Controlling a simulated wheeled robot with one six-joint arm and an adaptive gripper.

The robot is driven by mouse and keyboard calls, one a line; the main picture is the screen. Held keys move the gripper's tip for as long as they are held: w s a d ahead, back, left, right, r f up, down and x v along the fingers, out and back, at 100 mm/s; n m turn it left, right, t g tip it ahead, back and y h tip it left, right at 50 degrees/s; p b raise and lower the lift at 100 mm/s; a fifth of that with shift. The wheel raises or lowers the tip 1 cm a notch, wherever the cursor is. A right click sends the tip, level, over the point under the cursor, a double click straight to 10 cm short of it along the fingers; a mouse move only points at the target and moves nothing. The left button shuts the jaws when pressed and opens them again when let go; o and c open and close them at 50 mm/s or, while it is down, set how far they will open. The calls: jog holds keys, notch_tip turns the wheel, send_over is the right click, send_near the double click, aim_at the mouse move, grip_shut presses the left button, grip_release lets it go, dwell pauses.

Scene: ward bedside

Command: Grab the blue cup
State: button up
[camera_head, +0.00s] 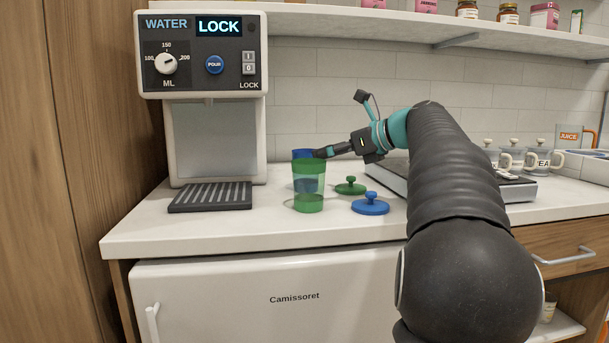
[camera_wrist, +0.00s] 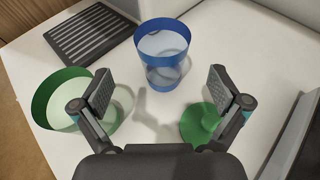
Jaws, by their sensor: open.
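The blue cup (camera_wrist: 162,75) is clear with a blue rim and stands upright on the white counter. In the head view the blue cup (camera_head: 302,154) is mostly behind the green cup (camera_head: 308,188), with its blue rim showing above. My gripper (camera_wrist: 158,88) is open and empty, its fingers apart and pointing toward the blue cup, which stands just beyond the fingertips and between their lines. The green cup (camera_wrist: 72,100) is by the left finger in the wrist view. In the head view my gripper (camera_head: 317,153) is at the blue cup's right side, near rim height.
A green lid (camera_wrist: 203,122) lies under the right finger; a blue lid (camera_head: 370,204) lies nearer the counter's front edge. The water dispenser (camera_head: 202,55) and its drip tray (camera_head: 211,197) stand left. Counter behind the blue cup is clear.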

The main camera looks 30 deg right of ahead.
jog(key=shift+d+b+x, duration=0.2)
jog(key=shift+b+x, duration=0.1)
jog(key=shift+x, duration=3.55)
jog(key=shift+f, duration=0.1)
jog(key=c, duration=1.3)
